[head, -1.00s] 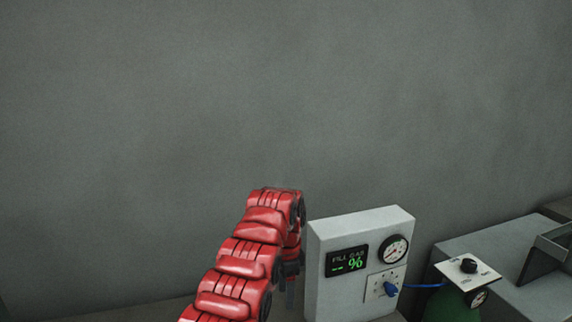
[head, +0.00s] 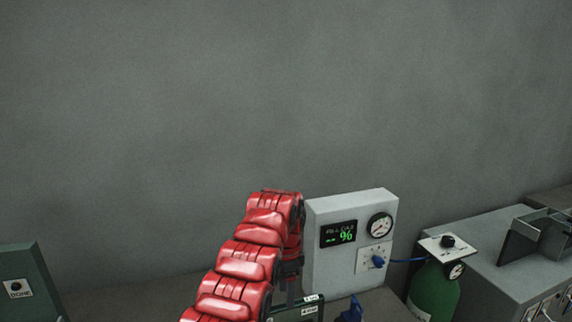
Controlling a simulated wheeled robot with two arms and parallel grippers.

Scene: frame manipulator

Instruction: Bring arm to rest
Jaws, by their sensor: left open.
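My left arm (head: 243,262), red and segmented, rises from the bottom of the head view and bends over at its top. My left gripper (head: 291,288) hangs down at the arm's far end, just left of the grey gas-fill box. It is open, but it is small and partly hidden behind the arm, and nothing shows clearly between its fingers. My right gripper is not in view.
The gas-fill box (head: 318,275) has a green display, a gauge and a blue knob. A green gas cylinder (head: 434,292) and a grey bench unit (head: 500,275) stand to its right. A dark green panel marked DONE (head: 30,270) is at the lower left. The wall behind is bare.

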